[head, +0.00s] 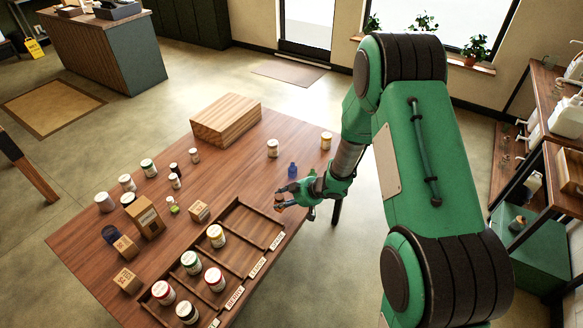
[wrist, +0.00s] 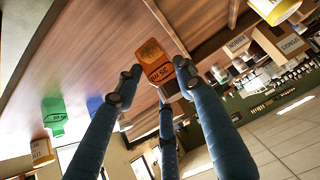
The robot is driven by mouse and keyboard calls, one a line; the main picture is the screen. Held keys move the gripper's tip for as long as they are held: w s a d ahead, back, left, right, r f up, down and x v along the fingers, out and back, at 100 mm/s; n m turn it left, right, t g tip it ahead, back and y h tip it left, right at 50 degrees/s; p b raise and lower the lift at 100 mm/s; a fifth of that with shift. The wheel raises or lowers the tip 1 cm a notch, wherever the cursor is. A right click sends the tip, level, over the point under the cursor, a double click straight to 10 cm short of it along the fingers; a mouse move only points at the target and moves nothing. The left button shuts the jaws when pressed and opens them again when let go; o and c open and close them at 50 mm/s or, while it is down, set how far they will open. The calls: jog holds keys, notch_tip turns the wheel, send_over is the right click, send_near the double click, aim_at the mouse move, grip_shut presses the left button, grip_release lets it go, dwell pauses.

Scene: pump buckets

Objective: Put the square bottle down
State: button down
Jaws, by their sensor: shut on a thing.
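My gripper (head: 281,201) is shut on a small square orange-brown bottle (wrist: 155,65) with an orange label. In the head view the bottle is small and partly covered by the fingers, near the far right corner of the wooden tray (head: 262,206). In the wrist view the bottle sits between the fingertips, tilted in the picture, over the brown tabletop. I cannot tell whether its base touches the table. A blue bottle (head: 292,170) stands just beyond my gripper. A green bottle (wrist: 53,118) shows in the wrist view.
The compartmented tray holds several jars, including a yellow-lidded one (head: 215,235). A wooden box (head: 226,119) stands at the back. Small cartons (head: 147,217) and several jars crowd the left. Two jars, one white (head: 273,148) and one yellow-lidded (head: 326,141), stand at the far right. The middle tabletop is clear.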

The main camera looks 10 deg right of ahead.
jog(key=w, duration=0.5)
jog(key=w+a+f+b, duration=0.1)
jog(key=w, duration=0.9)
jog(key=shift+w+a+f, duration=0.25)
jog(key=shift+w+a, duration=0.05)
jog(key=shift+w, duration=0.1)
jog(key=shift+f+b, duration=0.85)
jog(key=shift+f, duration=0.9)
jog(key=shift+f, duration=0.1)
jog(key=c, duration=1.1)
grip_release()
jog(key=shift+s+d+r, duration=0.15)
jog(key=shift+d+r, duration=0.1)
jog(key=shift+r, duration=0.2)
jog(key=p+v, duration=0.3)
jog(key=v, duration=0.8)
jog(key=shift+s, duration=0.1)
